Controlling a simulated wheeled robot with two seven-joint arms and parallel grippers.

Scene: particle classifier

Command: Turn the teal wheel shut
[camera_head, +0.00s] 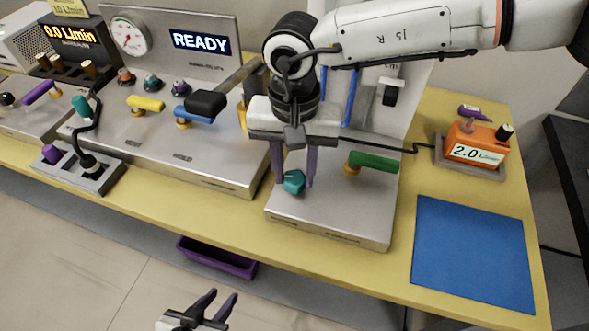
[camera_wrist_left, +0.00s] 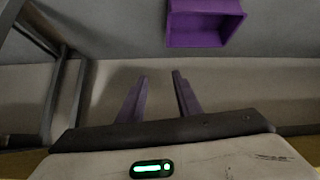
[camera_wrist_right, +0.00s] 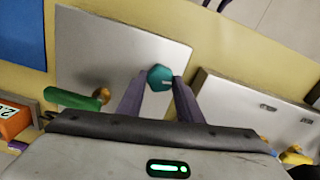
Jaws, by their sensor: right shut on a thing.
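The teal wheel (camera_head: 294,182) is a small faceted knob on the grey metal panel (camera_head: 330,224) at the middle of the bench. My right gripper (camera_head: 299,183) reaches down from above, with its two purple fingers on either side of the wheel. The right wrist view shows the wheel (camera_wrist_right: 159,77) between the fingertips, gripped by them. My left gripper (camera_head: 226,296) is low in front of the bench, its fingers apart and empty. The left wrist view shows the same open fingers (camera_wrist_left: 160,78).
A green lever (camera_head: 375,161) stands just right of the wheel. A larger panel with a yellow lever (camera_head: 146,104) and a blue lever (camera_head: 192,114) is to the left. A blue mat (camera_head: 470,252) lies bare at the right. A purple bin (camera_head: 216,258) sits below the bench edge.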

